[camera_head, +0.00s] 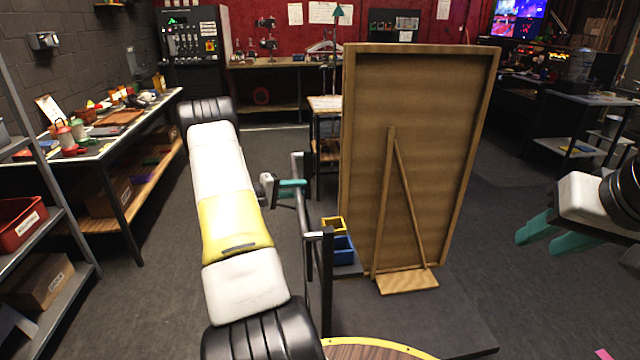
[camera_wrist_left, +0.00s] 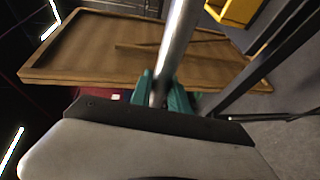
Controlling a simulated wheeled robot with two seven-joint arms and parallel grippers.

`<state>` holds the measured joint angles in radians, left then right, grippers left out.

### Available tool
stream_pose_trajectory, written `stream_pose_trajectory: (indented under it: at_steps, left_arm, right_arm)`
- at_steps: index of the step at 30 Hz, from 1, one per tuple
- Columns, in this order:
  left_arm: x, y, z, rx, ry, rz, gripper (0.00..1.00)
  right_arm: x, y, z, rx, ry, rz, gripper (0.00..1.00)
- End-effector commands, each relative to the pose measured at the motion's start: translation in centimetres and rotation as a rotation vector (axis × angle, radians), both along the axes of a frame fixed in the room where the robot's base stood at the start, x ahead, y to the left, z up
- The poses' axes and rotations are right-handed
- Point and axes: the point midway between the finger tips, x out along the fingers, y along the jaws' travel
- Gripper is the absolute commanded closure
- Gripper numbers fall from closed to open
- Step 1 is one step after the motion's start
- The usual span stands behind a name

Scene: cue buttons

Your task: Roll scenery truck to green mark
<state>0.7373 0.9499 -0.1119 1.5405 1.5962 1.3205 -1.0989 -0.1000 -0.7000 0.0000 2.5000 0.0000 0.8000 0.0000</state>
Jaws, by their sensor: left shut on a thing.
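The scenery truck is a low dark platform (camera_head: 400,325) with a tall wooden flat (camera_head: 370,130) upright on it, braced at the back. A dark push-handle frame (camera_head: 327,280) rises at the truck's left side. My left gripper (camera_head: 292,184), with teal fingers, is shut on the handle's bar; the left wrist view shows the metal bar (camera_wrist_left: 181,45) between the fingers. My right gripper (camera_head: 535,233) is at the right, apart from the truck, with its two teal fingers parted and nothing between them. No green mark shows clearly on the floor.
A long workbench (camera_head: 100,145) with props stands at the left, by a grey shelf rack (camera_head: 50,215). A back bench (camera_head: 270,62) and a small table (camera_head: 325,103) stand behind the truck. Grey floor is open at right. A pink patch (camera_head: 603,354) shows at lower right.

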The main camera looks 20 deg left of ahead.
Motion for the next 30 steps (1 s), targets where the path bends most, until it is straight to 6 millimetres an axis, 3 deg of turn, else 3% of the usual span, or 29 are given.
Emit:
stream_pose_trajectory:
  at_steps: [21,26,30]
  left_arm:
    - [0.1,-0.3,-0.1,0.0,0.002,-0.001,1.0]
    - [1.1,-2.0,0.0,-0.003,0.001,-0.006,1.0]
    - [2.9,-5.2,0.1,-0.006,-0.002,-0.013,1.0]
  right_arm:
    - [0.0,0.0,0.0,0.0,0.0,0.0,0.64]
    - [0.0,0.0,0.0,0.0,0.0,0.0,0.64]
    - [0.0,0.0,0.0,0.0,0.0,0.0,0.64]
